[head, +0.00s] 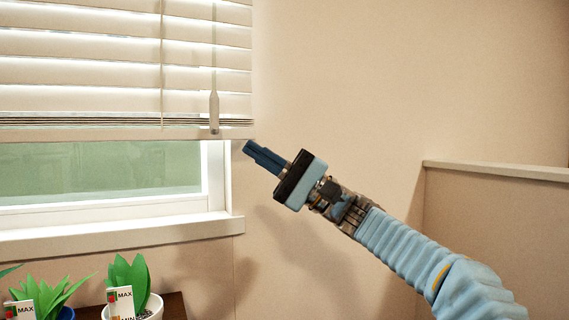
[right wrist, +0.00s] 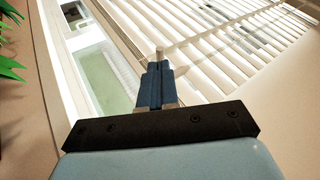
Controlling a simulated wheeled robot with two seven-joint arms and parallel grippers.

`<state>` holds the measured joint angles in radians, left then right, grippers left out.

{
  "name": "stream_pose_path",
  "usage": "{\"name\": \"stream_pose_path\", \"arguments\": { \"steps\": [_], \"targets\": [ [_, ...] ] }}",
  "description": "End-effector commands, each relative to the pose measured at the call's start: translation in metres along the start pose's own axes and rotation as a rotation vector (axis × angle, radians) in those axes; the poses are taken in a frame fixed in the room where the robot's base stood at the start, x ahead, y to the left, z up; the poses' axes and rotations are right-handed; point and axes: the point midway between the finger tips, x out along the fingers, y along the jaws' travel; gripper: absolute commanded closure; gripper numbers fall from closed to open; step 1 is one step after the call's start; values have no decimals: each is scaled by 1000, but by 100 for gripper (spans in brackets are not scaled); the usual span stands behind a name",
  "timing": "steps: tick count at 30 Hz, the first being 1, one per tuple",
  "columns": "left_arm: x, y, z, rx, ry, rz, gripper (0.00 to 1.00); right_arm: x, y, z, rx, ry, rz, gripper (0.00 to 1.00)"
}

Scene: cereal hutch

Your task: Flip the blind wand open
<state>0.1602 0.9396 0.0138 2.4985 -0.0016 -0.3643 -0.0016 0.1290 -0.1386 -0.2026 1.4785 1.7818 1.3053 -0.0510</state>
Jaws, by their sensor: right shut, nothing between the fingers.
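The window blind (head: 110,75) hangs at the upper left of the head view with its slats apart and light between them. Its wand (head: 214,95) hangs straight down near the blind's right edge, with a wider lower end. My right gripper (head: 248,148) is shut and empty, to the right of and a little below the wand's lower end in the head view. In the right wrist view the shut fingertips (right wrist: 157,68) appear just below a pale upright tip, likely the wand (right wrist: 159,53); I cannot tell whether they touch. My left gripper is not in view.
The window sill (head: 120,236) juts out below the blind. Potted plants (head: 130,285) with small marked cards stand at the lower left. A half-height wall (head: 495,172) is at the right. The wall between the blind and it is bare.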

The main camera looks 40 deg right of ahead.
Motion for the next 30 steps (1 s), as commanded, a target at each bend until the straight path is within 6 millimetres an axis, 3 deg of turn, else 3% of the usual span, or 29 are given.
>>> {"name": "stream_pose_path", "arguments": {
  "steps": [3, 9, 23, 30],
  "targets": [
    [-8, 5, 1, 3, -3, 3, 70, 24, -2, 0, 3, -3, 0, 100],
    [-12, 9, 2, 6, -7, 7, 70, 46, -1, 0, 1, -2, 0, 100],
    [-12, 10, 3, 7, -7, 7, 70, 51, 1, 0, 0, 0, 0, 100],
    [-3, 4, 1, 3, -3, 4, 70, 52, 5, 3, -21, 28, -1, 100]
  ]
}}
